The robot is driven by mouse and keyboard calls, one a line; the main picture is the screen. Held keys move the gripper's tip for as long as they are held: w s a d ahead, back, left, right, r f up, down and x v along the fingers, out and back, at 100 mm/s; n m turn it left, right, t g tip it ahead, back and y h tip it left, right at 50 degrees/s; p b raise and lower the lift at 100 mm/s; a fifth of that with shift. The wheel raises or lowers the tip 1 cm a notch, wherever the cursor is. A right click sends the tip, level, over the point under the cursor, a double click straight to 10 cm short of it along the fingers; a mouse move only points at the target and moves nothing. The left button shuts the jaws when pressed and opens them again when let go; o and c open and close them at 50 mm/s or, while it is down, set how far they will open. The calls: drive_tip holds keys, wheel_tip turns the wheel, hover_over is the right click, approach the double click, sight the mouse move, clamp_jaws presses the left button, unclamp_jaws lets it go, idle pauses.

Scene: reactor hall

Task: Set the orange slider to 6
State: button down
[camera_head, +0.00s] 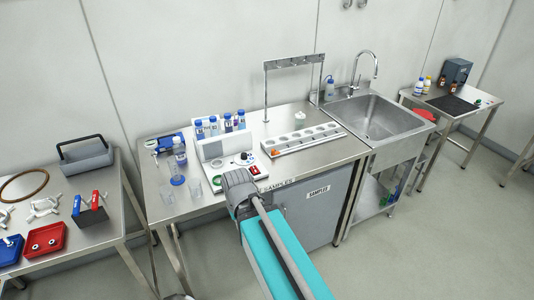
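A white control panel (213,149) stands on the steel bench, with a dark round knob and a red part (254,170) on its base. I cannot make out an orange slider or any scale numbers on it at this size. A small orange thing (275,152) shows at the left end of the white tray, too small to identify. My arm reaches from the bottom of the view up to the bench. My gripper (238,180) is at the front of the panel and hides part of its base. Its fingertips are not clear, so I cannot see whether it is open or touching anything.
The white tray (303,138) with round holes lies right of the panel, under a metal rack (294,62). Blue-capped bottles (228,123) stand behind the panel; a blue cylinder (176,168) and clear beakers (167,194) stand left. A sink (380,117) is on the right.

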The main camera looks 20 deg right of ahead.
drive_tip(key=w+d+n+t+h+b, duration=0.1)
drive_tip(key=w+d+n+h+b, duration=0.1)
drive_tip(key=w+d+n, duration=0.4)
drive_tip(key=w+d+f+n+t+h+b, duration=0.1)
drive_tip(key=w+d+n, duration=0.5)
drive_tip(key=w, duration=1.1)
drive_tip(key=w+d+n+t+h+b, duration=0.2)
drive_tip(key=w+d+n, duration=0.4)
drive_tip(key=w+n, duration=0.5)
drive_tip(key=shift+w+d+f+h+b, duration=0.1)
drive_tip(key=shift+w+f+h+b, duration=0.1)
drive_tip(key=shift+h+b, duration=0.4)
drive_tip(key=shift+w+f+h+b, duration=0.1)
drive_tip(key=shift+w+h+b, duration=0.15)
drive_tip(key=shift+h, duration=0.55)
drive_tip(key=shift+w+d+r+n, duration=0.15)
drive_tip(key=shift+w+d+n, duration=0.1)
drive_tip(key=shift+n, duration=0.15)
